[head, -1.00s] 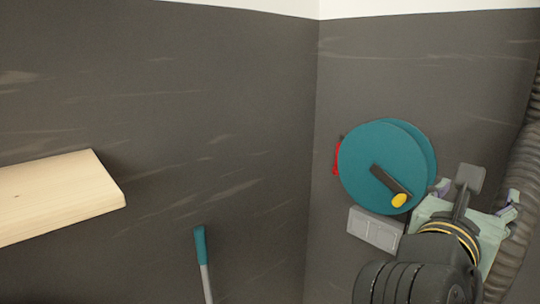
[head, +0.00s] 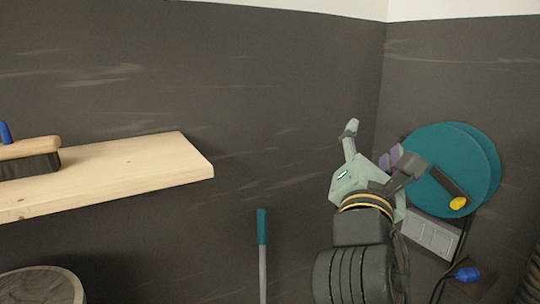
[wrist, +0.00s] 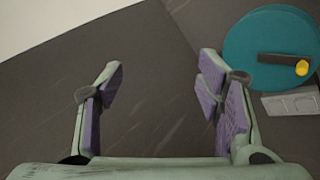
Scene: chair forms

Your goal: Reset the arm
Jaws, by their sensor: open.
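My gripper (head: 371,141) is raised in the right half of the head view, in front of the dark wall corner and just left of a teal reel. In the wrist view my gripper (wrist: 161,95) is open, with its two purple-padded fingers wide apart. Nothing is between the fingers; only the dark wall shows behind them.
The teal reel (head: 446,162) with a yellow knob hangs on the right wall, above a grey socket box (head: 432,236). A wooden shelf (head: 130,172) holding a brush (head: 28,157) is at left. A teal-topped handle (head: 262,240) stands below. A round bin (head: 42,287) is at lower left.

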